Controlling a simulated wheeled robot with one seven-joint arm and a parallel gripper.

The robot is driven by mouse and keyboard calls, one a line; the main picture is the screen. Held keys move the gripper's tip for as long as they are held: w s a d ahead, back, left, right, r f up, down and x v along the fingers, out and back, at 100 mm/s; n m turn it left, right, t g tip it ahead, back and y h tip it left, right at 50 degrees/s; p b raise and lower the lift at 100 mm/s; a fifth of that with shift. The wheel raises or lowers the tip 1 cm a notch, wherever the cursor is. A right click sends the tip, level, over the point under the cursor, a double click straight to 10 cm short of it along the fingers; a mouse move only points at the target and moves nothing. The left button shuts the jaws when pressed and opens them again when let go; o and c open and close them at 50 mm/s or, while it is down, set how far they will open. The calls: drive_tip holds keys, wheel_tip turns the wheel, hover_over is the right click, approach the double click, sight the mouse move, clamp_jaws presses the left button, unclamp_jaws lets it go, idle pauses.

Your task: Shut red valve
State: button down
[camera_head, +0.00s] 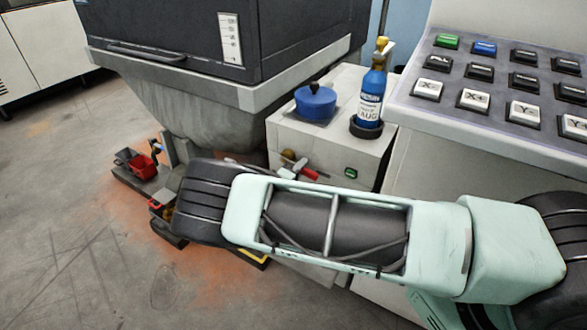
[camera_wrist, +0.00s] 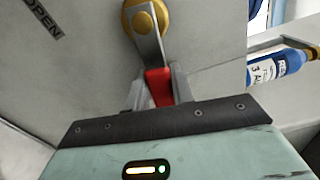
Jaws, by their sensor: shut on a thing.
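The red valve has a round brass hub (camera_wrist: 146,17) at the top of the wrist view. A grey lever runs from it to a red handle (camera_wrist: 158,88). My gripper (camera_wrist: 157,92) is shut on that handle, with one finger on each side of it. In the head view a red lever (camera_head: 309,173) with brass parts shows at the side of the pale cabinet. My arm hides what lies below it, and I cannot make out my gripper clearly there.
An "OPEN" label (camera_wrist: 43,17) is on the panel left of the hub. A blue bottle (camera_head: 371,97) and a blue round knob (camera_head: 315,101) stand on the pale cabinet (camera_head: 340,150). A button console (camera_head: 490,90) is at the right. Red containers (camera_head: 141,167) are at the left, near open floor.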

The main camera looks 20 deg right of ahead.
drive_tip(key=shift+r+n, duration=0.2)
drive_tip(key=shift+n, duration=0.3)
drive_tip(key=c, duration=1.2)
unclamp_jaws()
drive_tip(key=v, duration=1.7)
drive_tip(key=shift+s+a, duration=0.15)
drive_tip(key=shift+a, duration=0.05)
